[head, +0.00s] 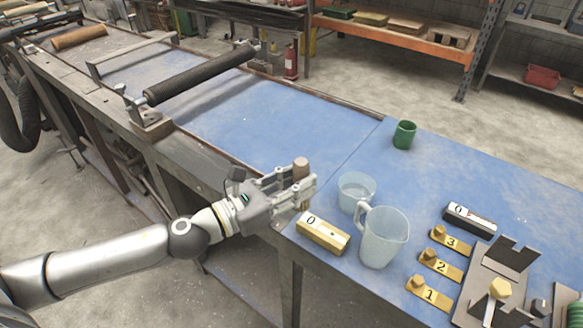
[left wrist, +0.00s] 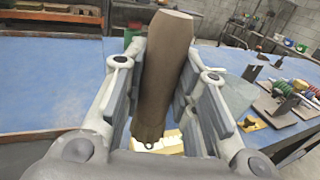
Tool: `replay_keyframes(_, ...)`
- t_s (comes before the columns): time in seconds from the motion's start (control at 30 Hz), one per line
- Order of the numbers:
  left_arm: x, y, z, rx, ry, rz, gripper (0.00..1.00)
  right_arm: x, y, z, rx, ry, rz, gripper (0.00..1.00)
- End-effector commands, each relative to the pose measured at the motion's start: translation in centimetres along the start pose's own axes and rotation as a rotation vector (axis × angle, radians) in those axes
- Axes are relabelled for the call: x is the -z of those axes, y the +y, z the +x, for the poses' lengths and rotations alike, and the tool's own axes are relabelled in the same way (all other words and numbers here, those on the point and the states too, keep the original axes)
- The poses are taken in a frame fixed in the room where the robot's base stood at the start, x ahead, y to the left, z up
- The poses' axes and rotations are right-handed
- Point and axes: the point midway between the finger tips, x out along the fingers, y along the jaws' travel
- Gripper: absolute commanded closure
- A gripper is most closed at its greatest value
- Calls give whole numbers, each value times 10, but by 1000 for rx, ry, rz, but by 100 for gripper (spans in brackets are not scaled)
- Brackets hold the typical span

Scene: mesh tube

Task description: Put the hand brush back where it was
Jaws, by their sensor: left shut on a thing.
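The hand brush (head: 301,164) shows as a brown, roughly upright handle whose top stands above my left gripper (head: 299,183). In the left wrist view the brown handle (left wrist: 165,75) stands between the two fingers of my left gripper (left wrist: 166,62), slightly tilted. The gripper is shut on it, near the front edge of the blue bench. The lower part of the brush is mostly hidden by the fingers and palm. My right gripper is not in view.
On the blue bench top (head: 255,125), a brass block marked 0 (head: 323,233), a clear beaker (head: 357,190) and a clear jug (head: 384,238) stand close right of the gripper. Numbered brass pieces (head: 440,264) and a green cup (head: 404,134) lie farther right. A dark roller (head: 200,75) stands behind left.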

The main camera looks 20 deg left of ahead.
Motion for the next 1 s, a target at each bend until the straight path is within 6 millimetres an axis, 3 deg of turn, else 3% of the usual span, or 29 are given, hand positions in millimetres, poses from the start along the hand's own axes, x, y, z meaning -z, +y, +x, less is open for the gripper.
replay_keyframes(0.4, -30, 45, 7, 35, 1, 7, 100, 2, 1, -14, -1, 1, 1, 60)
replay_keyframes(0.77, -39, 66, 7, 31, 14, 1, 100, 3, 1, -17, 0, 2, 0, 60)
replay_keyframes(1.0, -29, 77, 14, 28, 12, 2, 100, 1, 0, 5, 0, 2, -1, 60)
